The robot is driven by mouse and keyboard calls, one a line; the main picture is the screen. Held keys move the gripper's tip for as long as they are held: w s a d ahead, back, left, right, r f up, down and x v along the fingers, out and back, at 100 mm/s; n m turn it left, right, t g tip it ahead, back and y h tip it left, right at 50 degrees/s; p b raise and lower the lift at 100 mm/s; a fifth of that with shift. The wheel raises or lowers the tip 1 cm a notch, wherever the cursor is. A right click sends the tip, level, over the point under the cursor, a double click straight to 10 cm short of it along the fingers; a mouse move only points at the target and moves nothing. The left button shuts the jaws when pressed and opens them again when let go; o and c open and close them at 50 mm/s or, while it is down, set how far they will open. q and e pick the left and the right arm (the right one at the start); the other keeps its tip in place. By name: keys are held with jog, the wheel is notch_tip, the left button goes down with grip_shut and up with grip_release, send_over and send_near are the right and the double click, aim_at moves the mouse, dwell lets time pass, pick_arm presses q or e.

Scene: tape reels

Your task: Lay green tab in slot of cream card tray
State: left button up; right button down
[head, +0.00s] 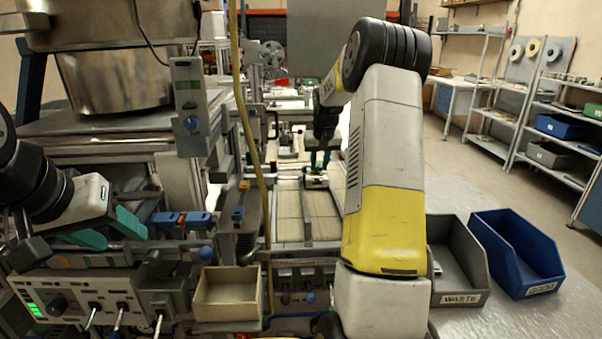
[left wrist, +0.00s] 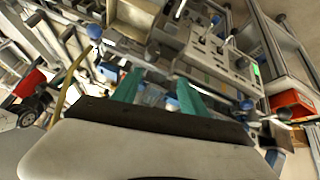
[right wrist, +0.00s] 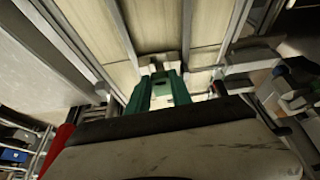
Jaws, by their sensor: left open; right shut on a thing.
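My right gripper (head: 320,160) is shut, low over the cream lanes in the head view. In the right wrist view the green tab (right wrist: 160,90) shows as a lighter green piece between its green fingers. Just beyond the fingertips is a small cream piece (right wrist: 160,64), which looks like the cream card tray; it also shows small and pale in the head view (head: 315,181). Whether the tab touches it, and its slot, I cannot tell. My left gripper (head: 107,231) is open and empty, at the left above the control panel; its spread fingers show in the left wrist view (left wrist: 157,94).
Long cream lanes (head: 291,215) lie between metal rails. A beige open box (head: 228,315) stands in front. A grey waste bin (head: 459,298) and a blue bin (head: 540,287) stand right of my right arm. A control panel (head: 78,303) and a yellow hose (head: 246,120) are at the left.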

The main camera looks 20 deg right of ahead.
aim_at(317, 186)
jog(key=shift+f, duration=1.65)
jog(key=shift+f, duration=0.15)
jog(key=shift+f, duration=0.4)
jog(key=c, duration=1.1)
grip_release()
jog(key=shift+c, duration=0.2)
